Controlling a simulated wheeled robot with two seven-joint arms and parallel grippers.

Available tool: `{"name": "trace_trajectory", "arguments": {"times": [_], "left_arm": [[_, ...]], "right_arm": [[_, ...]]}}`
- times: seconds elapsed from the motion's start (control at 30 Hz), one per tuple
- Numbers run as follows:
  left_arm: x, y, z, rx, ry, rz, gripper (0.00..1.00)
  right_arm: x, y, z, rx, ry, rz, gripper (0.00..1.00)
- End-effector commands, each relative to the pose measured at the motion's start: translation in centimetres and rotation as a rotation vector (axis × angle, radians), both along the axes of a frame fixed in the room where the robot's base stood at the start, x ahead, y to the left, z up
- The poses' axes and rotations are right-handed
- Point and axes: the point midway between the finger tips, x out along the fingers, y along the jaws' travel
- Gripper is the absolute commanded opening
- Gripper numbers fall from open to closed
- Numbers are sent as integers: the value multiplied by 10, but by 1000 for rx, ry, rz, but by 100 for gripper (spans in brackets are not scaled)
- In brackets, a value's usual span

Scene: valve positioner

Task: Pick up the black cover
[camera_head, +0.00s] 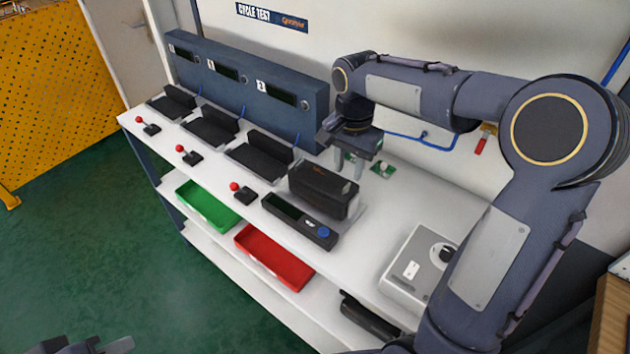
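A black box-shaped cover (323,191) with a small brown mark stands on the white bench in the head view, behind a dark display unit. My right gripper (348,168) points down just behind the cover's back edge. Its two fingers are apart with a gap between them, and nothing shows held. Whether a finger touches the cover is hard to tell. My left gripper (95,346) is only partly in view at the bottom left, far from the cover, and its opening is cut off.
The display unit (299,221) stands in front of the cover. Black trays (258,157) and red-knobbed levers (243,192) line the bench. A grey control box (418,268) is right. Green (207,206) and red (273,258) bins sit below.

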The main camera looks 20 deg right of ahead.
Motion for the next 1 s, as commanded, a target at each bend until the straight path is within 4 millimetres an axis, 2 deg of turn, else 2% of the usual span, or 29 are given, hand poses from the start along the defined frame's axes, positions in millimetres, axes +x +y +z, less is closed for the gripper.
{"name": "trace_trajectory", "arguments": {"times": [0.33, 0.67, 0.9, 1.0], "left_arm": [[0, 0, 6, 0, 0, 0, 27], [0, 0, 6, 0, 0, 0, 27], [0, 0, 6, 0, 0, 0, 27], [0, 0, 6, 0, 0, 0, 27]], "right_arm": [[4, -2, -48, 1, 3, 0, 31], [4, -1, -55, 0, -2, 2, 31], [4, -1, -54, 0, -2, 1, 0], [4, -1, -54, 0, -2, 1, 0]]}}
